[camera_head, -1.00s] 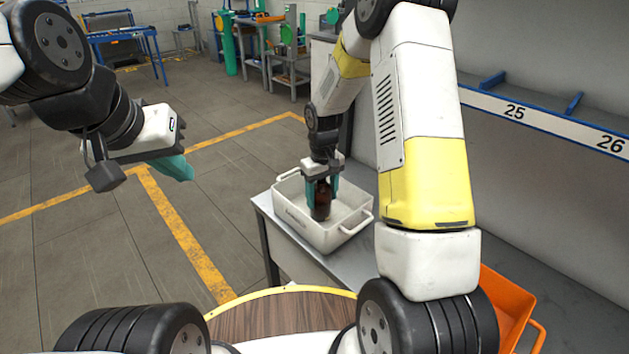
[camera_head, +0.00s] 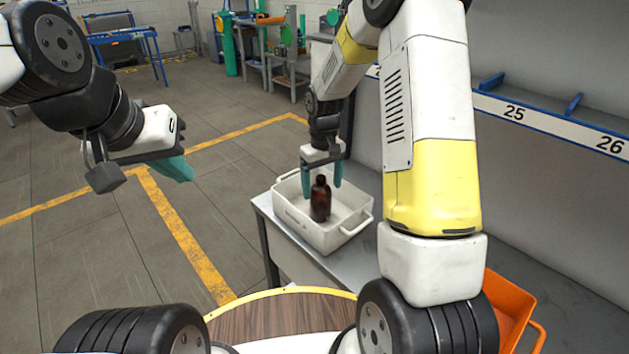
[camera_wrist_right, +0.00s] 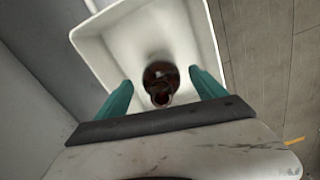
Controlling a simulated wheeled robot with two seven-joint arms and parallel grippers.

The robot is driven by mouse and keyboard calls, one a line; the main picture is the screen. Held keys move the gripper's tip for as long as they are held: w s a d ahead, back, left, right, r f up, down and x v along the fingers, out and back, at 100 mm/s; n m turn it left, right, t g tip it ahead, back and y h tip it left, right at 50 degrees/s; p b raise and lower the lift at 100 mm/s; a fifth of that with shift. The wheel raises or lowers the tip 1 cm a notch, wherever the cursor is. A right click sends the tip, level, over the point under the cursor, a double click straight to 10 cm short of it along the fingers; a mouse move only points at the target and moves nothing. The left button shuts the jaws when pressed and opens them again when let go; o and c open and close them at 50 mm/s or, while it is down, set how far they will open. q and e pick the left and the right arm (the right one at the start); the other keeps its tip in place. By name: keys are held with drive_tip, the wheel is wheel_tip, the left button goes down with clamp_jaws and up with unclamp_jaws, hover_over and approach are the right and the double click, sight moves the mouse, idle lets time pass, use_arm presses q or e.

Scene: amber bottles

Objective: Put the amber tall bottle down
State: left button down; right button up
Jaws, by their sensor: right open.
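The amber tall bottle (camera_head: 320,200) stands upright inside the white crate (camera_head: 297,227) in the head view. In the right wrist view the bottle (camera_wrist_right: 161,82) shows from above, between the fingers and apart from both. My right gripper (camera_head: 322,180) is open, its teal fingers beside and behind the bottle's top; the fingers also show in the wrist view (camera_wrist_right: 159,98). My left gripper (camera_head: 178,168) is at the left, high over the floor and away from the crate. Its fingers overlap in the view, so their opening cannot be told.
The crate stands on a grey table (camera_head: 262,212) beside a grey wall. An orange bin (camera_head: 508,310) is at the lower right. A round wooden surface with a yellow rim (camera_head: 270,318) is at the bottom. The crate's floor around the bottle looks clear.

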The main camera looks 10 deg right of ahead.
wheel_tip(320, 180, up, 7)
drive_tip(key=shift+r, duration=0.2)
drive_tip(key=s+r+m+t+y, duration=0.1)
drive_tip(key=s+r+m+t, duration=0.1)
drive_tip(key=s+r, duration=0.6)
drive_tip(key=s+d+r+m+t+y, duration=0.1)
drive_tip(key=s+r+t, duration=0.3)
drive_tip(key=s, duration=1.2)
wheel_tip(320, 180, up, 4)
drive_tip(key=shift+d+r+m, duration=0.25)
drive_tip(key=shift+d+m, duration=0.05)
drive_tip(key=shift+m, duration=0.1)
drive_tip(key=shift+s, duration=0.15)
